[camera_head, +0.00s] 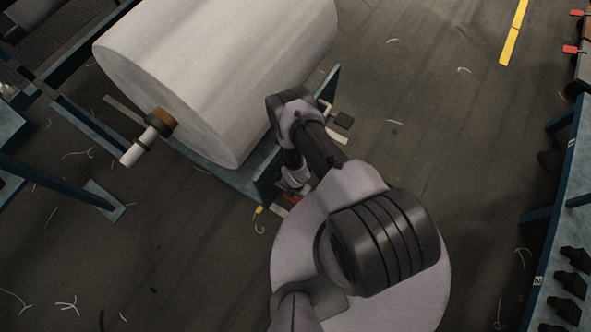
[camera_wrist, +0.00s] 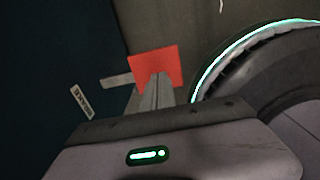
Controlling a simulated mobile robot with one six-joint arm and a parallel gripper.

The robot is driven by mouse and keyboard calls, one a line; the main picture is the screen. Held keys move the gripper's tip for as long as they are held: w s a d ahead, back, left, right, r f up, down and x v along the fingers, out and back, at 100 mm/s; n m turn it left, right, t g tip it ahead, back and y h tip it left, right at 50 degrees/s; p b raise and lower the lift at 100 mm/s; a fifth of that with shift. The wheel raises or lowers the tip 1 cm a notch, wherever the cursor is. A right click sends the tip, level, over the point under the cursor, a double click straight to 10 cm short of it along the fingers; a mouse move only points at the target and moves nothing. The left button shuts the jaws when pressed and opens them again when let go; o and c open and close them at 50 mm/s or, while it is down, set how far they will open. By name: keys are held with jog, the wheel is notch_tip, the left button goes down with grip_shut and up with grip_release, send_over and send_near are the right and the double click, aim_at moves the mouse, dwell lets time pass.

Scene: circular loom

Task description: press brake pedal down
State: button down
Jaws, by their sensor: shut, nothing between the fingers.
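The brake pedal is a flat red plate (camera_wrist: 155,66) in the upper middle of the wrist view. In the head view only a small bit of red (camera_head: 293,199) shows low by the blue frame, mostly hidden by my arm. My gripper (camera_wrist: 157,80) is shut and empty, with its fingertips overlapping the lower part of the red plate in the wrist view. I cannot tell whether they touch it.
A large white roll (camera_head: 215,70) lies on a blue cart (camera_head: 262,178) beside my arm. A blue rack (camera_head: 565,215) stands at the right. Open floor with scattered threads lies between.

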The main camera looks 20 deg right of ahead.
jog(key=shift+f, duration=0.45)
jog(key=shift+s+d, duration=0.1)
jog(key=shift+t+y, duration=0.3)
jog(key=shift+t, duration=0.2)
jog(key=f, duration=0.2)
jog(key=f+b, duration=0.1)
jog(key=f, duration=0.1)
jog(key=shift+s+d, duration=0.1)
jog(key=shift+s, duration=0.15)
jog(key=shift+f, duration=0.1)
